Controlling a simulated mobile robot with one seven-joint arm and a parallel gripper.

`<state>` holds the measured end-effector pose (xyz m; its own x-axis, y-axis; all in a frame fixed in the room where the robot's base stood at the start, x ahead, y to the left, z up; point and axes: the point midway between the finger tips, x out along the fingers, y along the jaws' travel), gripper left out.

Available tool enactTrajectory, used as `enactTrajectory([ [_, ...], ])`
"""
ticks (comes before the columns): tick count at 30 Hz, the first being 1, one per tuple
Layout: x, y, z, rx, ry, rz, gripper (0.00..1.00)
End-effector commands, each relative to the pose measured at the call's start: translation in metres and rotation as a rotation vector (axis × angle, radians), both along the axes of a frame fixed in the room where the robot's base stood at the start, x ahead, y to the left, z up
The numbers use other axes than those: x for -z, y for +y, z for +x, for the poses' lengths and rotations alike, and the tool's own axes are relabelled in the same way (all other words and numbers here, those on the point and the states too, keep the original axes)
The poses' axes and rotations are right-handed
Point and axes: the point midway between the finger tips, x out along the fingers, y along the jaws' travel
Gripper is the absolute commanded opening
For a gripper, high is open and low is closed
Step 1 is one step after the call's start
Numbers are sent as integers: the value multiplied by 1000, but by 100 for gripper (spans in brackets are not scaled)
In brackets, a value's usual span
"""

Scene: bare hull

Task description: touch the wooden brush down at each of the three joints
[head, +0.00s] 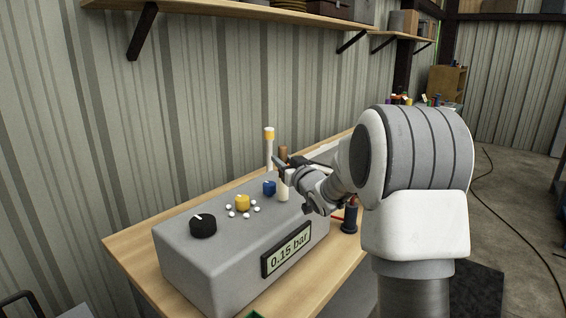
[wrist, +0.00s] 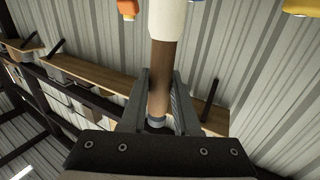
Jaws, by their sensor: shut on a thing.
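My gripper (head: 284,163) is shut on the brown wooden handle of the brush (head: 283,188). The brush is upright, handle up and white end down, over the far part of the grey box (head: 205,268). I cannot tell if its tip touches the box. In the wrist view the brown handle (wrist: 159,70) runs between the fingers, with the white end at the top edge. A blue fitting (head: 269,188) is just left of the brush, and a yellow fitting (head: 242,202) with small white dots around it is nearer. Which parts are the three joints is not clear.
A black knob (head: 203,226) is on the box's near end; a display (head: 287,248) on its side reads 0.15 bar. A white post with a yellow-orange top (head: 269,135) stands behind. A dark cylinder (head: 350,219) stands right of the box on the wooden bench (head: 122,252).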

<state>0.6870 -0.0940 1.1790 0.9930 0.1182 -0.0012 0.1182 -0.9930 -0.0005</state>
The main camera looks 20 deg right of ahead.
Motion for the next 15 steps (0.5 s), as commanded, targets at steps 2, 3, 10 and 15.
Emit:
enactTrajectory([
  [2, -13, 0, 0, 0, -2, 0, 0],
  [3, -17, 0, 0, 0, -2, 0, 0],
  [10, -40, 0, 0, -1, -1, -2, 0],
  [15, -57, 0, 0, 0, -2, -1, 0],
])
